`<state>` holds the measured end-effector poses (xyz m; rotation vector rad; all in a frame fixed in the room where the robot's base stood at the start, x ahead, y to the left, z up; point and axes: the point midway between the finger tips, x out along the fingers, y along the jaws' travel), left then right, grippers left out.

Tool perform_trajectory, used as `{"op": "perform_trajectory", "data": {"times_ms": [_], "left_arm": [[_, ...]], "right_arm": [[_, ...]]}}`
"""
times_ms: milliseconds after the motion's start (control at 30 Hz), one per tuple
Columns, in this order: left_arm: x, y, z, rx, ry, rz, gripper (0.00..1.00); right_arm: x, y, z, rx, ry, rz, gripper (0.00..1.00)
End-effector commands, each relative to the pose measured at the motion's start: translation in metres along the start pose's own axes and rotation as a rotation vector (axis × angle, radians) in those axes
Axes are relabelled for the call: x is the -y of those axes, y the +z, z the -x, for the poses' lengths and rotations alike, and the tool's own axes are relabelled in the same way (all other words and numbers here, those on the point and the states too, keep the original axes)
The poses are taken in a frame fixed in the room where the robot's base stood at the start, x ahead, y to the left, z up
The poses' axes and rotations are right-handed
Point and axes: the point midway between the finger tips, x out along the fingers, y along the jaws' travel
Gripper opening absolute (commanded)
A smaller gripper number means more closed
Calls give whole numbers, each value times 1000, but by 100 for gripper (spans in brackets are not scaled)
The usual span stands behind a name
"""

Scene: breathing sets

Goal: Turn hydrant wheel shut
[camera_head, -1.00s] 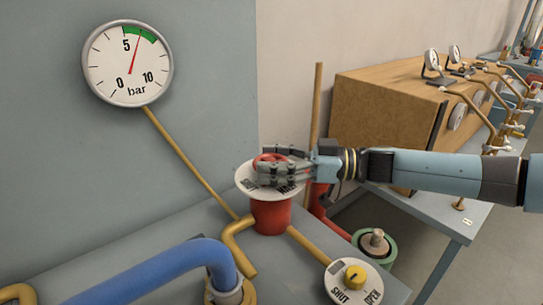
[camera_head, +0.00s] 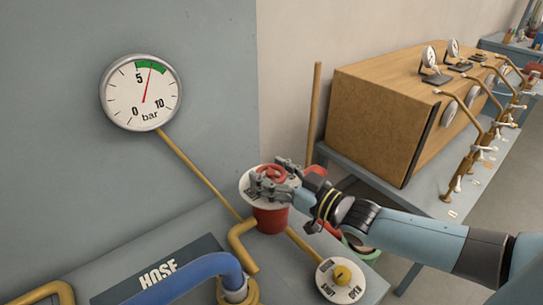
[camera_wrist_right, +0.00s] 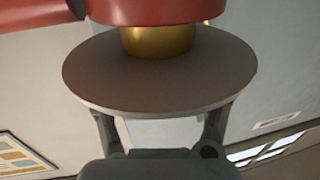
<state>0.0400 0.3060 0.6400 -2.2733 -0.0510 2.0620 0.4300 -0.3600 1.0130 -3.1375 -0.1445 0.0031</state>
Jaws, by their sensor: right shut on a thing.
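The red hydrant wheel (camera_head: 271,168) sits over a white disc (camera_head: 250,200) on top of the red hydrant body (camera_head: 270,219). My right gripper (camera_head: 264,185) is at the wheel from the lower right, with its fingers shut on it and covering much of it. In the right wrist view, a grey disc (camera_wrist_right: 160,80) below a brass neck (camera_wrist_right: 158,40) and red body (camera_wrist_right: 150,10) fills the middle. Two finger parts reach up behind the disc, and the fingertips and wheel are hidden there. My left gripper is not in view.
A round gauge (camera_head: 141,93) on the grey wall has its red needle in or near the green band. A blue hose (camera_head: 190,275) lies in front. A wooden box (camera_head: 385,120) stands behind.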

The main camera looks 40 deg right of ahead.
Motion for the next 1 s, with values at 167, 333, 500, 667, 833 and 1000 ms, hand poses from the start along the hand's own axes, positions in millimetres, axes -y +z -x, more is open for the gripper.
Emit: {"op": "perform_trajectory", "data": {"times_ms": [167, 333, 500, 667, 833, 1000], "left_arm": [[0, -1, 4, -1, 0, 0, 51], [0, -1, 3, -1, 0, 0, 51], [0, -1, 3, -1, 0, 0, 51], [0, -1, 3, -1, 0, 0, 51], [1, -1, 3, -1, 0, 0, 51], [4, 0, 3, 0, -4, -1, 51]], "right_arm": [[0, 1, 1, 2, 21, 1, 35], [0, 2, 1, 2, 23, 2, 35], [0, 2, 1, 2, 23, 2, 35], [0, 1, 1, 1, 22, 2, 87], [0, 1, 0, 0, 22, 2, 91], [0, 1, 2, 0, 22, 1, 91]]}}
